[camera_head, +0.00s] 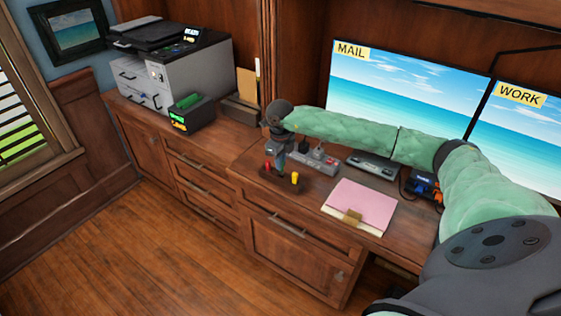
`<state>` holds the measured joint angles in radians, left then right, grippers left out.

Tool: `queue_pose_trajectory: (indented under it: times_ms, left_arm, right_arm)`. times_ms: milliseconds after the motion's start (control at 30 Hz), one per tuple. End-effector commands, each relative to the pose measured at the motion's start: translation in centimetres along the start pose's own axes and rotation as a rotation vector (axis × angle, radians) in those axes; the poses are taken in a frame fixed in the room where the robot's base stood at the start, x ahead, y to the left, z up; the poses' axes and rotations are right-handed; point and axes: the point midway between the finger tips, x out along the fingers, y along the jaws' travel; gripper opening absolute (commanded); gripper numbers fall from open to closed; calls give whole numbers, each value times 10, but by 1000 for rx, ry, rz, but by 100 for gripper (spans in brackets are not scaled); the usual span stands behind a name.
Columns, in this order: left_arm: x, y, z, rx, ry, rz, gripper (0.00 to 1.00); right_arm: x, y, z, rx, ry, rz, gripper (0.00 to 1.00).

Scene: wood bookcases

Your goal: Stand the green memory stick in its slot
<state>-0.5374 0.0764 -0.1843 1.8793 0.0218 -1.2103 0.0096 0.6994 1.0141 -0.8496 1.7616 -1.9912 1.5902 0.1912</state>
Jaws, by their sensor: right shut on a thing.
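A small dark wood block (281,184) stands near the desk's front edge, with a red stick (267,167) and a yellow stick (295,177) upright in it. My right arm reaches in from the right, and my right gripper (279,168) points down over the block, between the red and yellow sticks. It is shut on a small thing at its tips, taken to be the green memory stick. That thing is mostly hidden, and I cannot tell whether it is in the slot. My left gripper is not in view.
A grey power strip (316,160) lies just behind the block. A pink folder (360,206) lies to the right, with a dark device (372,165) behind it. A printer (172,65) and a black box with green on top (190,113) stand at left. Monitors (405,95) stand behind.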

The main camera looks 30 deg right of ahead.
Motion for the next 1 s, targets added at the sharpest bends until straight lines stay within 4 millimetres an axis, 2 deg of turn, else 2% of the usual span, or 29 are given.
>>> queue_pose_trajectory:
  times_ms: [1000]
  left_arm:
    - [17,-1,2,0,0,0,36]
  right_arm:
    - [22,0,0,0,0,0,0]
